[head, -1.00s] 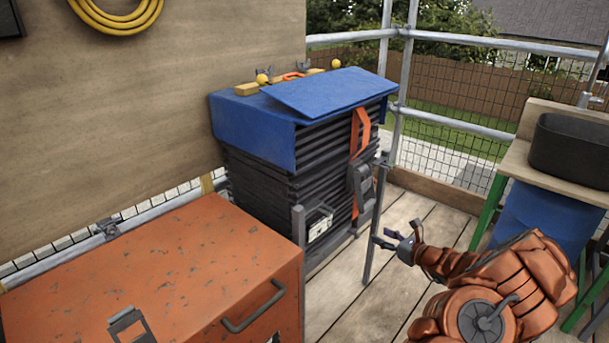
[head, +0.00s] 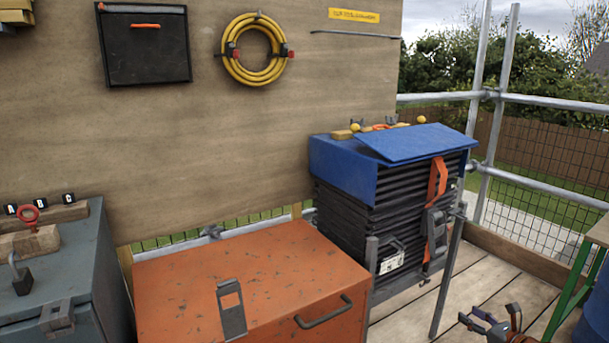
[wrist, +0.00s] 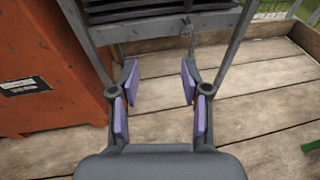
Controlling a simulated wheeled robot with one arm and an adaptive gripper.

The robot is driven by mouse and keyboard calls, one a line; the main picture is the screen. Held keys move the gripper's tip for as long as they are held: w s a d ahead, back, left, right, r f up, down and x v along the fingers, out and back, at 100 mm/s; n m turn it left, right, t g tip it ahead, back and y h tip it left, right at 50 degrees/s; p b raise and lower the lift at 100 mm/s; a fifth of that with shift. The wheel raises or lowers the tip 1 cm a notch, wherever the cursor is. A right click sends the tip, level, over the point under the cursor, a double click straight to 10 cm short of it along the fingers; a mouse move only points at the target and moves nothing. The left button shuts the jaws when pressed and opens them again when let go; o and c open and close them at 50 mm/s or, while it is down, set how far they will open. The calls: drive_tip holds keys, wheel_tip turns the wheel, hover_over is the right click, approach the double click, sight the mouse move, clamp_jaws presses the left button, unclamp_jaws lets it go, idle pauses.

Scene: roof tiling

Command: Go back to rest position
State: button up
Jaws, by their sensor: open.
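My gripper (head: 485,325) is at the lower right of the head view, low over the deck boards and in front of the tile stack. In the wrist view my gripper (wrist: 158,90) is open, with its purple-padded fingers apart and only wooden deck and the stand's frame beyond them. The stack of dark tiles (head: 345,220) stands on a grey metal stand, partly covered by a blue sheet (head: 340,168) and held by an orange strap (head: 437,185). Most of my arm is outside the head view.
An orange metal chest (head: 240,270) stands left of the stack, and a grey box (head: 85,265) stands at far left. A plywood board (head: 230,170) carries a coiled yellow hose (head: 228,60). Scaffold rails (head: 550,103) close off the back right. Deck boards (head: 400,310) are clear near the stand.

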drive_tip(key=a+r+n+g+y+p, duration=0.5)
drive_tip(key=a+r+n, duration=0.4)
drive_tip(key=a+r, duration=0.9)
drive_tip(key=s+a+r+n+g+y+p, duration=0.1)
drive_tip(key=s+a+r+n+g+p, duration=0.35)
drive_tip(key=s+a+r, duration=0.35)
drive_tip(key=s+a+r+n+g+y+p, duration=0.1)
drive_tip(key=s+a+r+n+g+p, duration=0.35)
drive_tip(key=a, duration=0.65)
drive_tip(key=s+a+r+n+g+h+p, duration=0.1)
drive_tip(key=s+a+r+n+h+p, duration=0.2)
drive_tip(key=s, duration=0.6)
drive_tip(key=s+r+n+g+h+p, duration=0.1)
drive_tip(key=s+r+n+h+p, duration=0.1)
drive_tip(key=s+r+n+p, duration=0.5)
drive_tip(key=s+d+r+n+h+p, duration=0.2)
drive_tip(key=s+d, duration=0.3)
drive_tip(key=s, duration=0.3)
drive_tip(key=s+d+r+n+h+p, duration=0.1)
drive_tip(key=s+d+r+h+p, duration=0.3)
drive_tip(key=s+d+h+p, duration=0.1)
drive_tip(key=s+d, duration=0.1)
drive_tip(key=s, duration=0.1)
drive_tip(key=shift+s+n+g+h, duration=0.3)
drive_tip(key=shift+s+n, duration=0.05)
drive_tip(key=shift+n, duration=0.05)
